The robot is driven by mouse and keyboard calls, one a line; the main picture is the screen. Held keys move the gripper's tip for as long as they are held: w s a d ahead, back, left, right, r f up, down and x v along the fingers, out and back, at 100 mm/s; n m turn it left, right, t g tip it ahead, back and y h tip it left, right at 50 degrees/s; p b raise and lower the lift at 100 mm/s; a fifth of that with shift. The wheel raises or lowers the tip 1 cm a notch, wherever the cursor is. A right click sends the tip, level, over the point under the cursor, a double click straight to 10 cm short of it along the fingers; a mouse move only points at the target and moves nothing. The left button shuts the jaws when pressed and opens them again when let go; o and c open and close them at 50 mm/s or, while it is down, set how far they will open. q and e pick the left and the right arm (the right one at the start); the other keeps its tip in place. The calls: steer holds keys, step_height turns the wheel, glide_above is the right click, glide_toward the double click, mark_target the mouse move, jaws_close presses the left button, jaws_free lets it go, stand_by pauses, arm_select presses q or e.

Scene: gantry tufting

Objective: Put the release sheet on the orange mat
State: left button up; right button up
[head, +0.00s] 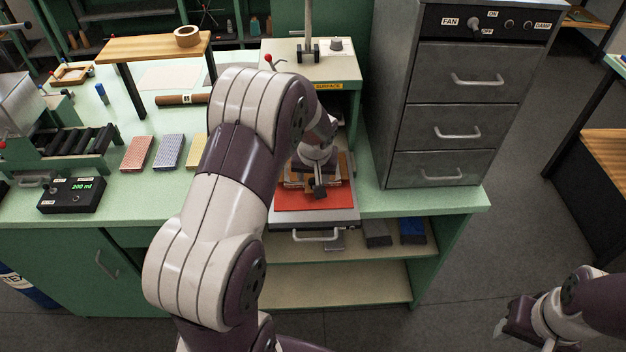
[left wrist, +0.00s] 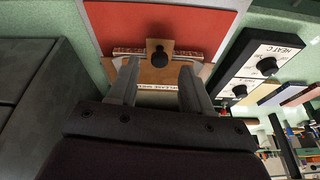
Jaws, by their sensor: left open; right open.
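The orange mat (head: 300,201) lies on a pulled-out tray under the press; it also shows in the left wrist view (left wrist: 212,28). A brown piece with a black knob and a pale lettered edge (left wrist: 153,72), apparently the release sheet, overlaps the mat's rear part; it also shows in the head view (head: 343,171). I cannot tell whether it rests flat. My left gripper (left wrist: 158,68) is open, its fingers on either side of the brown piece. The arm hides part of it in the head view. My right gripper (head: 503,327) is open and empty, away at the lower right.
A grey drawer cabinet (head: 460,110) stands right of the press (head: 285,52). A pale sheet (head: 170,77) lies under a small wooden stand (head: 145,45). Open floor lies right of the bench.

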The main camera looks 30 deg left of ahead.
arm_select(q)
steer(key=v, duration=0.8)
steer(key=s+d+f+m+g+h, duration=0.1)
steer(key=s+d+m, duration=0.1)
steer(key=s+d, duration=0.3)
steer(key=s+d+f+m+h, duration=0.1)
steer(key=s+d, duration=0.4)
steer(key=s, duration=0.6)
steer(key=shift+s+f+m+g+b, duration=0.3)
steer(key=shift+f+m+g, duration=0.1)
steer(key=shift+f+m, duration=0.6)
steer(key=shift+r, duration=0.2)
